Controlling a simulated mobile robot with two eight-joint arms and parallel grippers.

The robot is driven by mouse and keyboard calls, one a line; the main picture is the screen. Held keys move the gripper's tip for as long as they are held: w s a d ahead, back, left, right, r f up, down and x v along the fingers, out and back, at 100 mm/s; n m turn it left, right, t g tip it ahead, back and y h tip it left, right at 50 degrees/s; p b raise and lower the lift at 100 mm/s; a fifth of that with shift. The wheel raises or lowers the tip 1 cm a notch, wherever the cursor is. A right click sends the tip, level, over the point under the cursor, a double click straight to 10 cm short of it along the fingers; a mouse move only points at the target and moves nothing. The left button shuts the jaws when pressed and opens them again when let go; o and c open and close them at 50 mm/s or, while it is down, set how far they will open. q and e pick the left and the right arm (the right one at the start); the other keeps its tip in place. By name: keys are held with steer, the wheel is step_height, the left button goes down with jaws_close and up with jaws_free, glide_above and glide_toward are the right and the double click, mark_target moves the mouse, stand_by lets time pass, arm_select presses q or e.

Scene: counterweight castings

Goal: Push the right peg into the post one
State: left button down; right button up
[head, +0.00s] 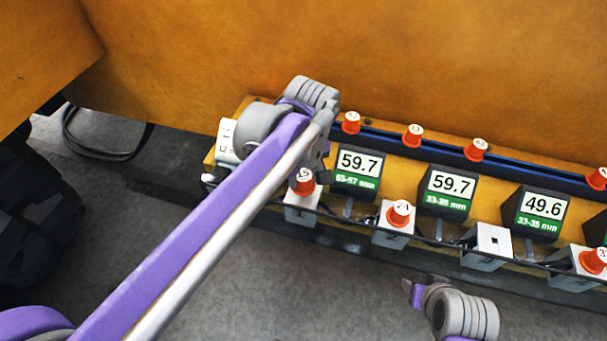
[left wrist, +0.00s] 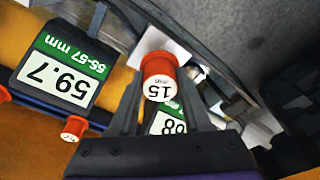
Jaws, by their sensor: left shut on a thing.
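My left gripper (head: 318,160) reaches in from the left, over the left end of the rack. It is shut on an orange peg (head: 304,182) with a white numbered top. In the left wrist view the peg (left wrist: 158,78) reads 15 and sits between the fingers of my left gripper (left wrist: 160,105). The peg stands over the leftmost white post (head: 302,213); how deep it sits in it is hard to tell. That post's square top (left wrist: 155,43) shows beyond the peg. My right gripper (head: 414,292) is low in the head view, apart from the posts; its jaw opening is unclear.
Another orange peg (head: 399,213) stands in the second post. The third post (head: 487,241) shows a bare top with a dark hole. Dark display blocks (head: 356,172) stand behind the posts. A blue rail (head: 385,139) behind holds several orange pegs. Grey floor is clear in front.

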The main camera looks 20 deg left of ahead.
mark_target(304, 185)
arm_select(q)
steer(key=shift+f+b, duration=0.8)
steer(key=shift+f, duration=0.8)
steer(key=shift+c, duration=1.4)
jaws_free()
steer(key=r, duration=0.7)
steer(key=s+d+r, duration=0.1)
steer(key=r, duration=0.2)
steer(key=shift+r+p, duration=0.4)
steer(key=shift+a, duration=0.1)
